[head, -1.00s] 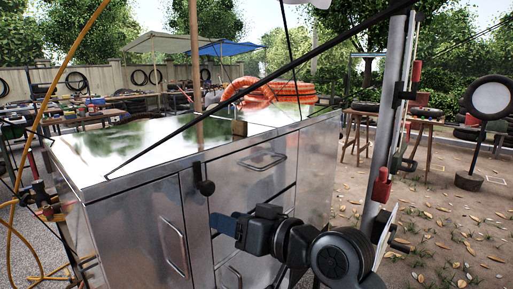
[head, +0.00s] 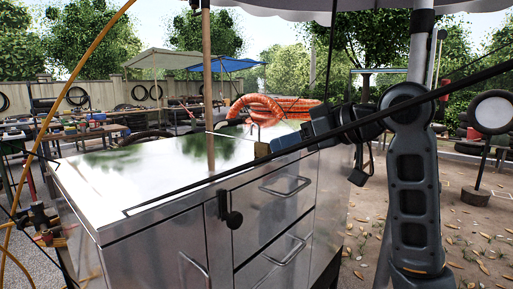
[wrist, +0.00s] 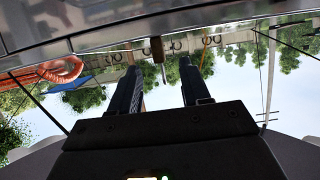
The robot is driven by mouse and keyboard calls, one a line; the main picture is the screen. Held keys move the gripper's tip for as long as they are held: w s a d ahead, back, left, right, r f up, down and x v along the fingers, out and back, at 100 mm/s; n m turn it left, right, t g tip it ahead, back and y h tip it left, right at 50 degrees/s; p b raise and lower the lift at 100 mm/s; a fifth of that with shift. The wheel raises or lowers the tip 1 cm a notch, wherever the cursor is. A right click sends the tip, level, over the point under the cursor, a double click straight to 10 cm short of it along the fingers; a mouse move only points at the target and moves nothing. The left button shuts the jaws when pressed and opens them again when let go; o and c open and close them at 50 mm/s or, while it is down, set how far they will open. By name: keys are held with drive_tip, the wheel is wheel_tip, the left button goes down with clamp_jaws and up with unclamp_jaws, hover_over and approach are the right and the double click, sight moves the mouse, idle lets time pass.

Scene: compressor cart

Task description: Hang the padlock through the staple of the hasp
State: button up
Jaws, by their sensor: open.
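A small brass-coloured block, which looks like the padlock (head: 262,149), sits on the cart top near its front edge. It also shows in the upside-down wrist view (wrist: 156,48), between and beyond my fingers; its shackle is too small to make out clearly. My gripper (head: 288,143) is open and empty, just right of the padlock and about level with the cart top. Its two dark fingers (wrist: 163,75) are spread wide in the wrist view. A dark fitting with a rounded lower end, which looks like the hasp (head: 230,218), is on the cart front. I cannot make out its staple.
The metal cart top (head: 130,175) is otherwise mostly clear. A wooden pole (head: 209,100) rises from it, and an orange coiled hose (head: 265,107) lies at the back. A thin black bar crosses before the cart. Drawer handles (head: 286,188) stick out in front.

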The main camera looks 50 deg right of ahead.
sight(262, 145)
drive_tip(key=shift+r+x, duration=0.2)
drive_tip(key=shift+x, duration=1.75)
drive_tip(key=shift+r+x, duration=0.25)
drive_tip(key=shift+x, duration=1.65)
drive_tip(key=shift+w+d, duration=0.1)
drive_tip(key=shift+w, duration=0.1)
clamp_jaws()
